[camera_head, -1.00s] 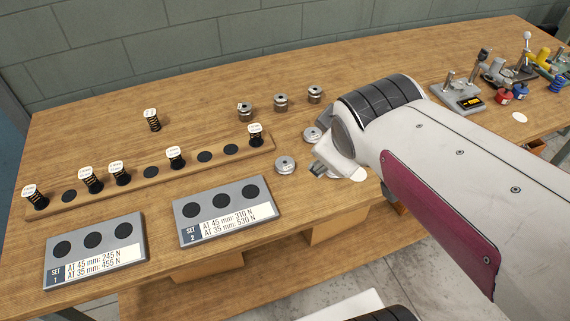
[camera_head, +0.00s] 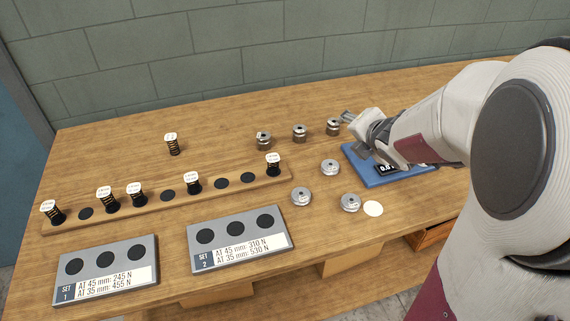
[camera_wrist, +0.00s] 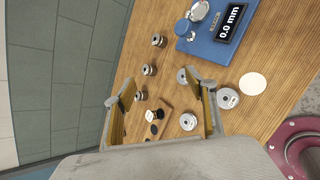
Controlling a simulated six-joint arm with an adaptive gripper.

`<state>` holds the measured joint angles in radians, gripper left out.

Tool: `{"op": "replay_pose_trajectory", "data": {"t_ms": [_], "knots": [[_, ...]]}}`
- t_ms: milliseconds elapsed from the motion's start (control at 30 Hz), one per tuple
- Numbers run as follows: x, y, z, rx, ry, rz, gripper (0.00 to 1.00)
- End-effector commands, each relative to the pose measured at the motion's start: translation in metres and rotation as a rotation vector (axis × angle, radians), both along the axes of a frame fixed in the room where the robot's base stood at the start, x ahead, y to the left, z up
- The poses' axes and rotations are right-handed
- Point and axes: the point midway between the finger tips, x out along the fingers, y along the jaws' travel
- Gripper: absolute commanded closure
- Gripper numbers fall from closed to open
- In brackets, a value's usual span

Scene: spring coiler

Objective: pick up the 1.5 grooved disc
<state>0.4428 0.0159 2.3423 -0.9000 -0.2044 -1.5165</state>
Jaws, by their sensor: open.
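Several small metal discs stand on the bench; their labels are too small to read, so I cannot tell which is 1.5. Three taller, knob-like pieces form a back row: left (camera_head: 263,141), middle (camera_head: 299,134) and right (camera_head: 333,127). Three flatter discs lie nearer the front: upper (camera_head: 330,167), lower left (camera_head: 301,196) and lower right (camera_head: 350,202). My gripper (camera_head: 347,117) is open and empty, close to the right back piece in the head view. In the wrist view its fingers (camera_wrist: 154,84) are spread, with pieces visible beyond and beside them.
A blue measuring device (camera_head: 397,175) reading 0.0 mm (camera_wrist: 230,22) sits under my arm. A white round spot (camera_head: 373,208) lies beside the lower right disc. A wooden rack (camera_head: 167,202) with springs and two grey set plates (camera_head: 105,270) (camera_head: 240,238) occupy the left.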

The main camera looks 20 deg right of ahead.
Motion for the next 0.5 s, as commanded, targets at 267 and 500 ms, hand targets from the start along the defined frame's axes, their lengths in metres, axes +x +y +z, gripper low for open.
{"op": "replay_pose_trajectory", "data": {"t_ms": [267, 500], "knots": [[0.021, -0.004, -0.043, -0.215, 0.031, 0.34, 0.44], [0.025, 0.002, -0.081, -0.37, 0.01, 0.64, 0.44]]}}
